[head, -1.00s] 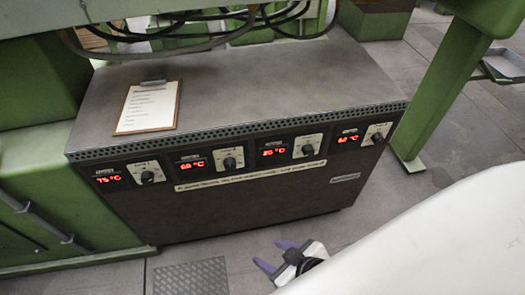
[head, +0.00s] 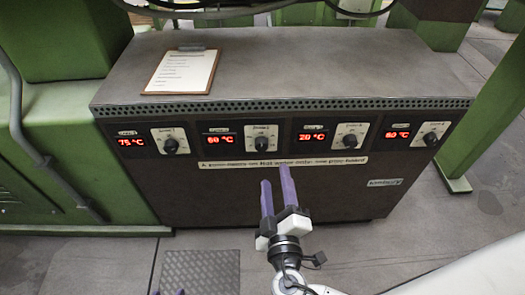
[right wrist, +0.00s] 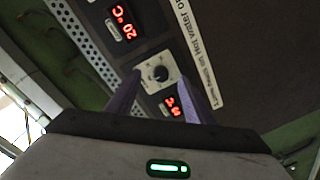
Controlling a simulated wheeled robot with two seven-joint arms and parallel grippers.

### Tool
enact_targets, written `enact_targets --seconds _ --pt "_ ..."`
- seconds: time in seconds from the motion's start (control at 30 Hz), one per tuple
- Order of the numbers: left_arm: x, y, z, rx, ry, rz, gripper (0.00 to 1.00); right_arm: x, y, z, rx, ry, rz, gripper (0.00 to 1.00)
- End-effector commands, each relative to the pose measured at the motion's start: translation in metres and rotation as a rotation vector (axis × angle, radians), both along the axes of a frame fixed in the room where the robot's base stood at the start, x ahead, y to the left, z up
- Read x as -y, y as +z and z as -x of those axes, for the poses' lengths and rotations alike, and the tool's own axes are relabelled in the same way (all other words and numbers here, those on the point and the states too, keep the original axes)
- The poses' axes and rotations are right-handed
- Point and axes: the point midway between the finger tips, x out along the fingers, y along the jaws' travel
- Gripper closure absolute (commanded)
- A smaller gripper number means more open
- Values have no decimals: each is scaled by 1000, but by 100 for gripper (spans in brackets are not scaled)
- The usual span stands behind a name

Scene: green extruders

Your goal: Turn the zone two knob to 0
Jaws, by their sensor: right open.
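The zone two knob (head: 261,143) is a black dial on a white plate, second from the left on the cabinet's front panel. Its red display (head: 221,140) to the left reads about 60 °C. My right gripper (head: 274,180) is open and empty, with purple fingers, below the panel and apart from the knob. In the right wrist view the knob (right wrist: 160,73) shows ahead between the open fingers (right wrist: 162,92). Small purple tips at the bottom edge of the head view seem to be my left gripper (head: 168,293); its opening cannot be judged.
Three similar knobs share the panel: one far left (head: 171,145), and two at right (head: 350,141) (head: 430,138). A clipboard (head: 182,72) lies on the cabinet top (head: 300,65). Green machine parts stand at the left (head: 75,150) and right. The floor in front is clear.

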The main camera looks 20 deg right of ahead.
Motion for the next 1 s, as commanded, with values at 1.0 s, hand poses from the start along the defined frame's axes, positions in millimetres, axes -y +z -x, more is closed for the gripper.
enact_targets --seconds 1.0 --pt "-1 1 -5 9 0 -2 64 1 4 -105 49 69 46 52"
